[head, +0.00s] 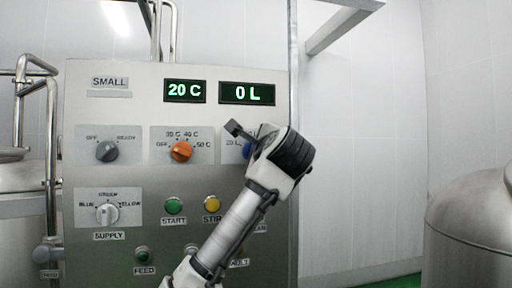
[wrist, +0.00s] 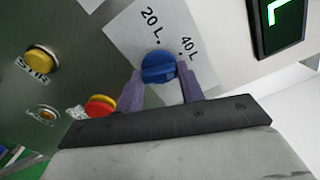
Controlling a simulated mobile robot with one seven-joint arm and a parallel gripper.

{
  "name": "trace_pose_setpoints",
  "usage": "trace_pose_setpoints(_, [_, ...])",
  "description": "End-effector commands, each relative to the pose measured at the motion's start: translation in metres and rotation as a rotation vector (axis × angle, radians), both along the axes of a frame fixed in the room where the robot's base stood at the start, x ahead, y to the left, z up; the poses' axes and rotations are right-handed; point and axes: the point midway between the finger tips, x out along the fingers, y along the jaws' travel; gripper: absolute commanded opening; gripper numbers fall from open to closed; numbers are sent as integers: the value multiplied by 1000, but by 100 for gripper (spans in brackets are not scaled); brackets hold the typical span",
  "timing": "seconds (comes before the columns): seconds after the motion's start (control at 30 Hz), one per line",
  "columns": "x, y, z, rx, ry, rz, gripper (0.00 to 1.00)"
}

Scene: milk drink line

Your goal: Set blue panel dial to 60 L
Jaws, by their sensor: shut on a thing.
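The blue dial (wrist: 158,68) sits on a pale plate with the marks 20 L and 40 L showing in the wrist view. My gripper (wrist: 160,80) has one finger on each side of the dial and is shut on it. In the head view a sliver of the blue dial (head: 247,151) shows beside my gripper (head: 245,135), which hides most of it. The volume display (head: 247,93) on the panel reads 0 L. A 60 L mark is not visible in either view.
The panel (head: 140,240) also carries a grey dial (head: 107,151), an orange dial (head: 181,151), a supply dial (head: 106,213), a green START button (head: 174,205) and a yellow STIR button (head: 212,204). A temperature display (head: 185,91) reads 20 C. A steel tank (head: 470,235) stands at right.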

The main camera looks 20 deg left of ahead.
Motion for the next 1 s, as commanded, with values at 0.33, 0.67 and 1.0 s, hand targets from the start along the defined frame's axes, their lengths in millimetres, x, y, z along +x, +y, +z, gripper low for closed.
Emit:
trace_pose_setpoints(0.33, [-1,1,5,274,175,1,15])
trace_pose_setpoints(0.67, [-1,1,4,480,315,2,15])
trace_pose_setpoints(1.0, [-1,1,3,586,386,2,15])
